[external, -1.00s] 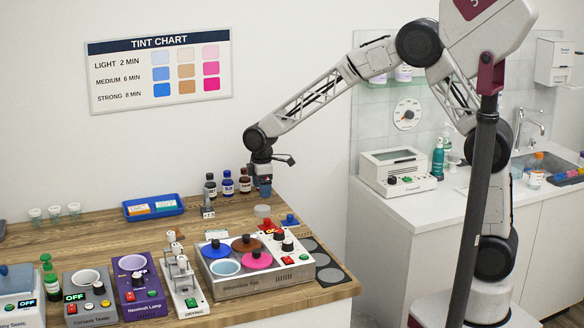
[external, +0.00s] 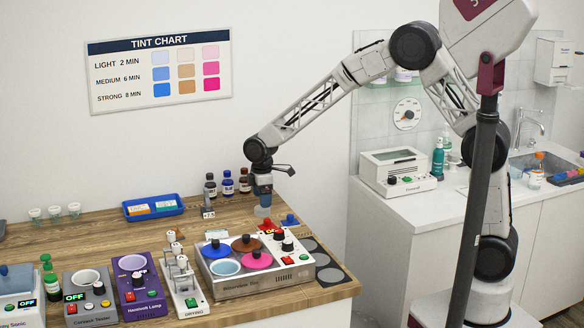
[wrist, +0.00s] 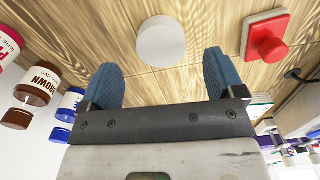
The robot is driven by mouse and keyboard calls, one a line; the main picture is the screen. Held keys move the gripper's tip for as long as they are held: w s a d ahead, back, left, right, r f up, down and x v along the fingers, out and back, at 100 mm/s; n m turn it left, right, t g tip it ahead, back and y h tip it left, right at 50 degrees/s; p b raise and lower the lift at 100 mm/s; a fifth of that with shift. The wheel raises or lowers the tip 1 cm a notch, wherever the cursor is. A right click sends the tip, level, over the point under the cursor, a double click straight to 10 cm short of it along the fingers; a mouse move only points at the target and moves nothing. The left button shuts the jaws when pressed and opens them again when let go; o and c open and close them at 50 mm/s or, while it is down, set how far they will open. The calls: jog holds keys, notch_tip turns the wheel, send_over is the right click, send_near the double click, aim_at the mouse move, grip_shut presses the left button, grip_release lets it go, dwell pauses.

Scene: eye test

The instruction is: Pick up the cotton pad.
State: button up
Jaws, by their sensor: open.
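The cotton pad (wrist: 164,42) is a pale grey-white round disc lying on the wooden counter. In the wrist view it lies just beyond the gap between my fingertips, roughly centred. In the external view the pad (external: 262,212) shows right under my fingertips, partly covered by them. My gripper (wrist: 160,63) has two blue fingers, spread apart with nothing between them. In the external view my gripper (external: 263,200) points down over the pad; whether the tips touch it cannot be told.
A red knobbed piece (wrist: 268,38) lies right of the pad in the wrist view. Small dark bottles (external: 228,183) stand behind and left of my gripper. A dye pot unit (external: 256,272) stands in front.

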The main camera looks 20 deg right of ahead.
aim_at(262, 211)
jog(key=shift+f, duration=2.1)
jog(key=shift+c, duration=0.2)
jog(key=c, duration=1)
